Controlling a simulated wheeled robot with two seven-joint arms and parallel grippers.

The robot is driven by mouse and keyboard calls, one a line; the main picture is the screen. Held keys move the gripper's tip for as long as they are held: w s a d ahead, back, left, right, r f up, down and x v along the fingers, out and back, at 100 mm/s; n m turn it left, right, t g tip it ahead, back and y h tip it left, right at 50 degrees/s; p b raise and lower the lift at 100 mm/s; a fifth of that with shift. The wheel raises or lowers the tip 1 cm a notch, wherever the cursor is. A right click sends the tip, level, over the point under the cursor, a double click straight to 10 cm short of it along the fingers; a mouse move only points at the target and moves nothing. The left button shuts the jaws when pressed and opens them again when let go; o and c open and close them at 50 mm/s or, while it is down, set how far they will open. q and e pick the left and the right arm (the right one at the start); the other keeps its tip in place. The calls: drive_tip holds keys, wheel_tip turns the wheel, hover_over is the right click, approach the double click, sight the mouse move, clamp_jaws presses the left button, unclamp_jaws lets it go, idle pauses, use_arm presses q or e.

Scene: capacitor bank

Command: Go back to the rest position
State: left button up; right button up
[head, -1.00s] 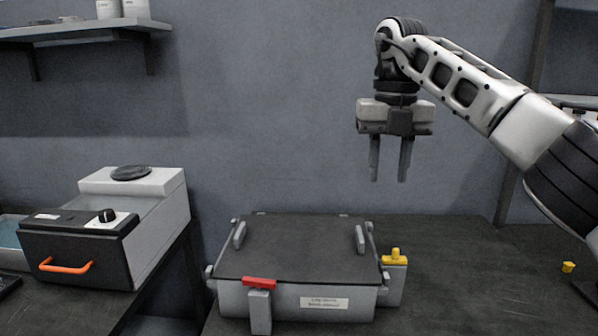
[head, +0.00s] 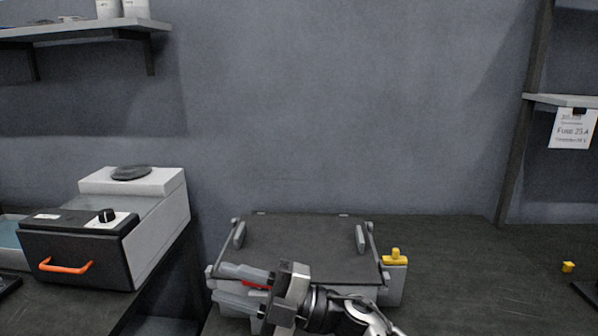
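My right gripper (head: 240,286) shows at the bottom middle, its fingers pointing left and apart with nothing seen between them. It is in front of the grey box (head: 390,292) with the closed dark lid (head: 300,243). It hides most of the box's front, including its label and part of the red handle (head: 256,284). I cannot tell whether the gripper touches the box. My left gripper is not in the head view.
A yellow-topped switch (head: 396,258) is at the box's right side. A grey machine with an orange handle (head: 66,267) stands at left. A small yellow piece (head: 568,267) lies far right. The table (head: 470,275) right of the box is mostly clear. A paper sign (head: 573,129) hangs from the right shelf.

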drive_tip(key=s+d+f+m+t+h, duration=0.2)
drive_tip(key=d+f+m+t+h, duration=1.15)
drive_tip(key=m, duration=0.85)
drive_tip(key=s+d+f+m+g+h, duration=0.2)
drive_tip(key=s+d+f+m, duration=0.1)
drive_tip(key=s+d+f, duration=0.2)
drive_tip(key=s+d+f+m+g+h, duration=0.2)
drive_tip(key=s+d+f+m, duration=0.2)
drive_tip(key=s, duration=0.6)
wheel_tip(320, 180, down, 2)
drive_tip(key=shift+s+d+f+m+g, duration=0.2)
drive_tip(key=shift+s+d+m+g, duration=0.15)
drive_tip(key=shift+d, duration=0.1)
drive_tip(key=shift+o, duration=0.2)
